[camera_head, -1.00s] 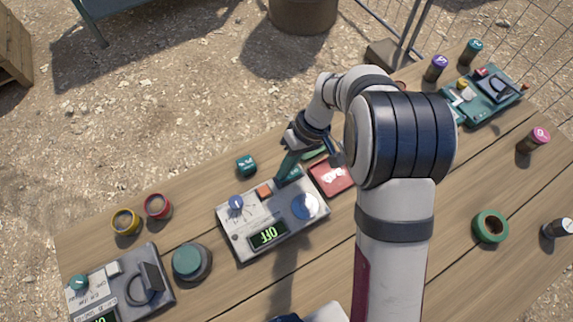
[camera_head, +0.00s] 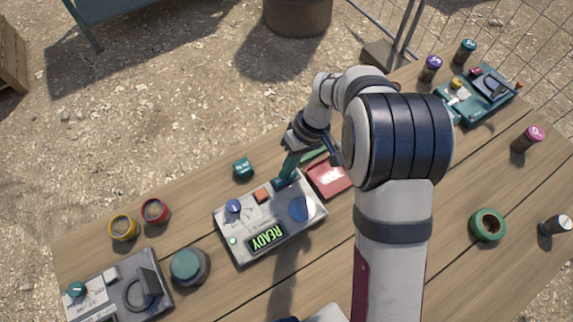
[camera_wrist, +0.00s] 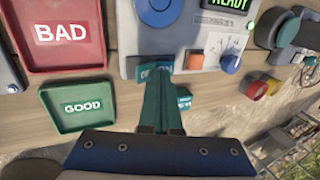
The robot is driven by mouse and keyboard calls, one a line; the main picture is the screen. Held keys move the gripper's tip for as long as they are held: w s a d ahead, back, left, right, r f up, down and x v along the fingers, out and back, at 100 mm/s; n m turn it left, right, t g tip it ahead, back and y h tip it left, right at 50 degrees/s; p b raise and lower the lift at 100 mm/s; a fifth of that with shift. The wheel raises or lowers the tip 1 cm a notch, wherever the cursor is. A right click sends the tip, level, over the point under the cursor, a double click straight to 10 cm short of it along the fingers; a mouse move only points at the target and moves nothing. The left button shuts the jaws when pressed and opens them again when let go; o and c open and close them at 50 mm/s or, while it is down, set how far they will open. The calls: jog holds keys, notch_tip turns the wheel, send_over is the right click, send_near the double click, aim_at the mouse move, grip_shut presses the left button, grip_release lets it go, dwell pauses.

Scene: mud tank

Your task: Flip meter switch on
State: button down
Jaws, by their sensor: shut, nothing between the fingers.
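The grey meter box (camera_head: 236,222) lies on the wooden table, and its display (camera_head: 267,236) glows green with READY. A small green light (camera_head: 234,240) is lit beside it. The box carries a blue knob (camera_head: 233,205), an orange button (camera_head: 262,194) and a blue disc (camera_head: 301,208). My gripper (camera_head: 284,183) is shut and empty, its teal fingers pointing down at the box's far edge. In the wrist view my gripper (camera_wrist: 158,84) covers part of a blue labelled piece at the meter's edge (camera_wrist: 128,62). I cannot see the switch clearly or whether the fingers touch it.
A red BAD tray (camera_head: 329,179) and a green GOOD tray (camera_wrist: 76,107) lie close beside the meter. A teal cube (camera_head: 243,167) sits just past its far edge. A round teal-topped button (camera_head: 189,266) and another device (camera_head: 150,290) are at left.

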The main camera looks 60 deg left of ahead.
notch_tip(320, 180, up, 14)
dwell(0.4)
jog(key=w+d+r+m+t+y, duration=0.1)
jog(key=w+d+r+m, duration=0.15)
jog(key=d, duration=0.35)
jog(key=w+d+r+m, duration=0.2)
jog(key=w+d+m, duration=0.2)
jog(key=d, duration=0.2)
jog(key=d+r+m+t+y, duration=0.1)
jog(key=d+r+m+t, duration=0.1)
jog(key=d+m, duration=1)
jog(key=s+d+f+m, duration=0.2)
jog(key=s+d, duration=0.1)
jog(key=d, duration=0.3)
jog(key=s+d+f+m+t, duration=0.1)
jog(key=s+d+m, duration=0.2)
jog(key=s+d, duration=0.1)
jog(key=shift+s+d+f, duration=0.25)
jog(key=shift+d+f, duration=0.1)
jog(key=shift+d, duration=0.55)
